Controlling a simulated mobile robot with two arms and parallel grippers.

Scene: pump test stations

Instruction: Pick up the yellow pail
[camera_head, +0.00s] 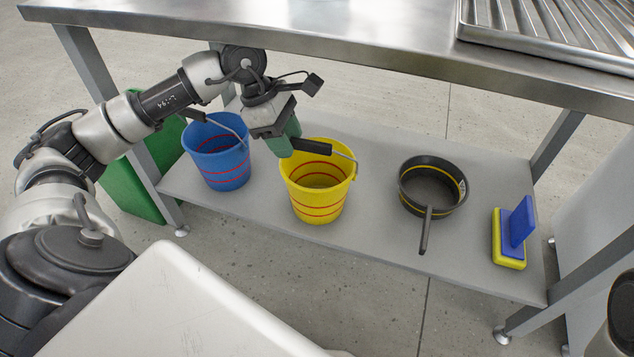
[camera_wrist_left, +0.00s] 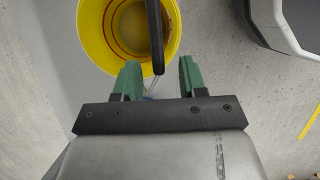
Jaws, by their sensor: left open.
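The yellow pail (camera_head: 318,205) stands upright on the lower shelf, with red bands and a handle with a black grip (camera_head: 310,147). My left gripper (camera_head: 286,142) is open, its green fingers just left of the grip, above the pail's left rim. In the left wrist view, the pail (camera_wrist_left: 95,40) is at the top. The grip (camera_wrist_left: 155,35) runs down toward the gap between the open fingers (camera_wrist_left: 160,75), its lower end between the tips sideways. I cannot tell the height gap between fingers and grip. My right gripper is not in view.
A blue bucket (camera_head: 218,165) stands close left of the pail. A black pan (camera_head: 430,190) and a blue-and-yellow brush (camera_head: 512,235) lie to the right on the shelf (camera_head: 380,235). A green bin (camera_head: 140,185) stands at the left.

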